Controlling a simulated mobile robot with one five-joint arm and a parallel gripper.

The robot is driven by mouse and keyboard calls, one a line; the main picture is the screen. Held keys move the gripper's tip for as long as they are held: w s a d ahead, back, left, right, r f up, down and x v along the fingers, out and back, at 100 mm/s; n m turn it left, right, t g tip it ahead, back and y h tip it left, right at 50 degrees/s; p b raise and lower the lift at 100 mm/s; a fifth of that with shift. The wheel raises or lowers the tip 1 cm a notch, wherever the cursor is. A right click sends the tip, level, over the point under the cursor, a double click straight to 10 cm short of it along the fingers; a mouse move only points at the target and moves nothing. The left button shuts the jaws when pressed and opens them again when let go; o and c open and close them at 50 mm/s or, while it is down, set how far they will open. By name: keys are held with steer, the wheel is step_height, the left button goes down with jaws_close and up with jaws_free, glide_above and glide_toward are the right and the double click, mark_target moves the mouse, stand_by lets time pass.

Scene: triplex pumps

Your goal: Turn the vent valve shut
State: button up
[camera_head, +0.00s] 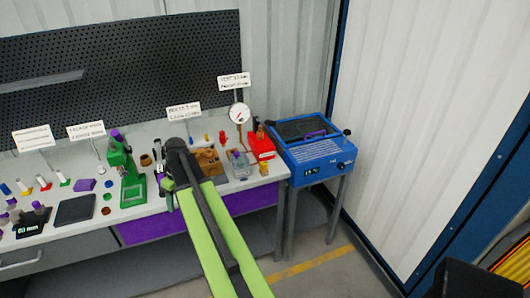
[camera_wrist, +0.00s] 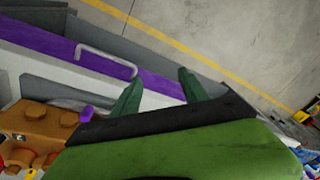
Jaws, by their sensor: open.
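My gripper (camera_wrist: 158,92) shows in the wrist view with its two green fingers apart and nothing between them. They are over the bench's front edge and the purple drawer front. In the head view my arm reaches up over the bench, and its dark end hides part of the bench top. A round white gauge (camera_head: 239,113) with a red needle stands below a white sign (camera_head: 234,82) whose small text I cannot read surely. A red unit (camera_head: 261,144) sits below and right of the gauge. I cannot tell which part is the vent valve or how it is turned.
A brown block (camera_head: 208,161) with round knobs sits beside my arm; it also shows in the wrist view (camera_wrist: 38,124). A green press (camera_head: 131,178) stands left. A blue machine (camera_head: 318,150) stands right of the bench. A drawer handle (camera_wrist: 105,60) projects from the front.

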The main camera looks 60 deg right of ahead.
steer(key=s+d+r+t+p, duration=0.1)
steer(key=s+d+r+p, duration=0.2)
steer(key=d, duration=0.7)
steer(key=s+d+r+p, duration=0.2)
steer(key=d+r, duration=0.2)
steer(key=d, duration=0.7)
steer(key=n+t+p, duration=0.1)
steer(key=t+p, duration=0.1)
steer(key=p, duration=0.2)
glide_toward(265, 163)
steer(key=shift+h, duration=0.4)
steer(key=b+x, duration=0.3)
steer(key=b, duration=0.2)
steer(key=b+x, duration=0.4)
steer(key=b, duration=0.2)
steer(key=b+x, duration=0.3)
steer(key=b, duration=0.2)
steer(key=shift+w+a+f+b, duration=0.1)
steer(key=shift+a+f+b, duration=0.1)
steer(key=shift+a+b, duration=0.2)
steer(key=shift+r, duration=0.1)
